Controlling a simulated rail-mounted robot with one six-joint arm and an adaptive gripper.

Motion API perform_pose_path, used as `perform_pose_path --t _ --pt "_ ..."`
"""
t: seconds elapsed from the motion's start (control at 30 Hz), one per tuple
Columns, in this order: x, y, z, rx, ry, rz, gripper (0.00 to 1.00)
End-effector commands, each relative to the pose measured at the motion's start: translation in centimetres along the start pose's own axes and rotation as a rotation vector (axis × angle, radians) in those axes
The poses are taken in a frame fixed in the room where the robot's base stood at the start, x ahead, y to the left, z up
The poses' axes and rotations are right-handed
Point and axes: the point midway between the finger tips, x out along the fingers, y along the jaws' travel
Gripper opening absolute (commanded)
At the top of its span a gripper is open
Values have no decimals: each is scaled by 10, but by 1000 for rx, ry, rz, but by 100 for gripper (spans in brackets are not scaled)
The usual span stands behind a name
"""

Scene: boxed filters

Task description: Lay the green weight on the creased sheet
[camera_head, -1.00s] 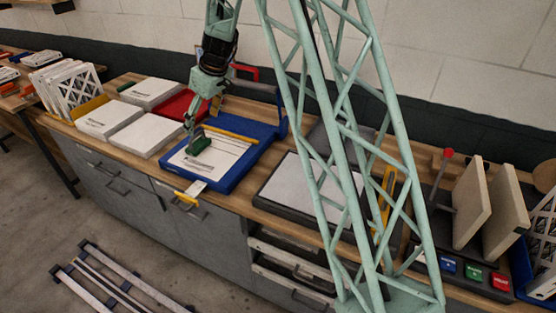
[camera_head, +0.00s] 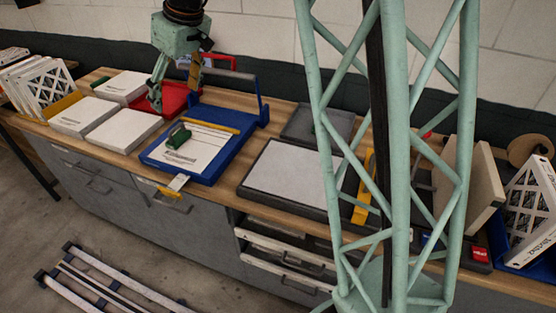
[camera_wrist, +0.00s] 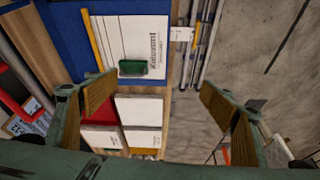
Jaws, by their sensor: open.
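The green weight (camera_head: 181,136) lies on the white printed sheet (camera_head: 203,148), toward the sheet's left edge. The sheet rests in a blue tray (camera_head: 240,160), with a yellow bar (camera_head: 210,126) along its back edge. In the wrist view the weight (camera_wrist: 132,68) lies flat near the sheet's (camera_wrist: 145,35) printed text, and nothing touches it. My gripper (camera_head: 155,97) is open and empty. It is above the red folder and white boxes, to the left of the tray and apart from the weight.
Bare wood between tray and board is narrow.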

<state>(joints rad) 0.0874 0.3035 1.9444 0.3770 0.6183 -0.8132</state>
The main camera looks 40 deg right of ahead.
Motion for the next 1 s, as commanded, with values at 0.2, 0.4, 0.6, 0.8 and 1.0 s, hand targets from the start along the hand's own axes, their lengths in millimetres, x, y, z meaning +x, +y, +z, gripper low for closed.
perform_pose_path --t 0.2,0.4,0.6,0.8,1.0 --pt "-41 -24 22 30 -3 9 76" --pt "-74 -46 46 60 -8 17 76" --pt "-105 -66 71 90 -11 29 76" --pt "-133 -87 100 120 -15 41 76" --pt "-160 -107 129 152 -17 55 76"
